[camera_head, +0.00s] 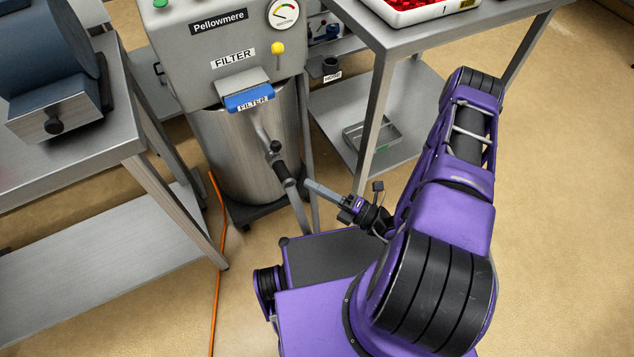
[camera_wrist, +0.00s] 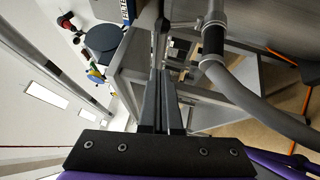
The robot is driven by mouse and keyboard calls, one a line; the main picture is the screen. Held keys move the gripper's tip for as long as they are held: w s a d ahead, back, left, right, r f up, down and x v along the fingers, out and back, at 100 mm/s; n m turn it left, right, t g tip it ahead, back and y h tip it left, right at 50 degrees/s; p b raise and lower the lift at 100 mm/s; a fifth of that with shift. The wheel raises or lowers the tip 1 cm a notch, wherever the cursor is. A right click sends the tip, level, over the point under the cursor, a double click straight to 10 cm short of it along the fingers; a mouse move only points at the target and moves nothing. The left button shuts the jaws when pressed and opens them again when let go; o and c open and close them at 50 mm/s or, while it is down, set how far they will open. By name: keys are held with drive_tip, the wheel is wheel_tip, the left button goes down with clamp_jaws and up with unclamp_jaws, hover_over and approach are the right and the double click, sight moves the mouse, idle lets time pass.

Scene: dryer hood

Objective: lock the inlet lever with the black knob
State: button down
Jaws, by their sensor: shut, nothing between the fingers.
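The inlet pipe (camera_head: 262,131) leaves the front of the steel drum under the filter housing. A small black knob (camera_head: 275,147) shows on it, just above a black cuff on the grey hose (camera_head: 292,195). The lever's exact position is too small to tell. My gripper (camera_head: 309,184) is shut and empty, to the right of the hose and below the knob, pointing left toward the hose. In the wrist view its fingers (camera_wrist: 161,75) lie together. The hose (camera_wrist: 240,88) and its black cuff (camera_wrist: 213,39) are right of them there. Contact with the hose cannot be told.
The machine carries a yellow-knobbed lever (camera_head: 278,48) and a blue filter handle (camera_head: 249,97). A steel table (camera_head: 120,130) stands left, and another (camera_head: 480,35) with a tray of red pieces stands right. An orange cable (camera_head: 218,260) runs along the floor.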

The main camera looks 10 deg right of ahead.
sight(275, 150)
drive_tip(key=x, duration=0.3)
drive_tip(key=w+x, duration=0.1)
drive_tip(key=x, duration=0.2)
drive_tip(key=d+x, duration=0.1)
drive_tip(key=x, duration=0.1)
drive_tip(key=shift+w+a+r, duration=0.15)
drive_tip(key=shift+w+a, duration=0.05)
drive_tip(key=shift+w, duration=0.25)
drive_tip(key=shift+w+r, duration=0.1)
drive_tip(key=shift+w, duration=0.45)
